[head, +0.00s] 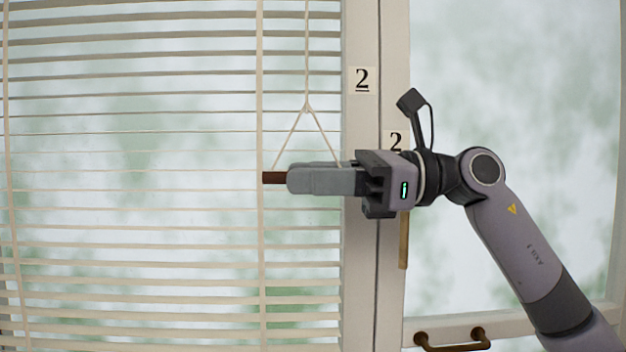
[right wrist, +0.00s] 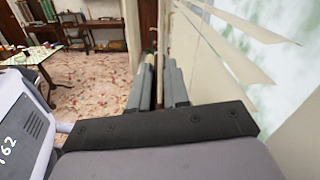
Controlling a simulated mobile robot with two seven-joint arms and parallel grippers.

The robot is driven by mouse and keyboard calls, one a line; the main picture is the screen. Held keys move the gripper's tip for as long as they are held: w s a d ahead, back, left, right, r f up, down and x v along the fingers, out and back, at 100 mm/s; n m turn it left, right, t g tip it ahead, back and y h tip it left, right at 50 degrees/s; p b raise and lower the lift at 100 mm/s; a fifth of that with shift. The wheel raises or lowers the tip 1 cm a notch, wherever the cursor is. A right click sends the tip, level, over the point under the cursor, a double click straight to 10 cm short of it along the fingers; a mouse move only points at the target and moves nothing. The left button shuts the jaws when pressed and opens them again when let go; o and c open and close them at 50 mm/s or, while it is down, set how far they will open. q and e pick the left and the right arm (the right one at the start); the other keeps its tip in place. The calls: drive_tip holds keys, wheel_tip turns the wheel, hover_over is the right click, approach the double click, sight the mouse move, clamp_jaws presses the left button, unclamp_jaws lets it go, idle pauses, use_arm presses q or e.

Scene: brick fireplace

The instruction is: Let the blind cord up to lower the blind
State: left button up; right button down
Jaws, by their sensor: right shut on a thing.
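The blind (head: 130,241) has pale slats and fills the left of the head view; its bottom edge is not clearly seen. The blind cord (head: 306,60) hangs in front of it and splits into two strands down to a short brown handle (head: 273,177). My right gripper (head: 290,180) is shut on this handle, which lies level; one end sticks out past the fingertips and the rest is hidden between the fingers. In the right wrist view the gripper's fingers (right wrist: 156,88) have a narrow gap with part of the handle and cord between them. My left gripper is not in view.
The white window frame (head: 359,250) stands right behind my right gripper. A brown handle bar (head: 452,341) is on the lower frame, and a thin wooden bar (head: 403,243) hangs below the wrist. In the right wrist view a table (right wrist: 45,60) stands on the patterned carpet (right wrist: 100,75).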

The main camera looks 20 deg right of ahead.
drive_tip(key=c, duration=1.1)
unclamp_jaws()
drive_tip(key=b+v, duration=0.2)
drive_tip(key=v, duration=0.5)
drive_tip(key=shift+d, duration=0.1)
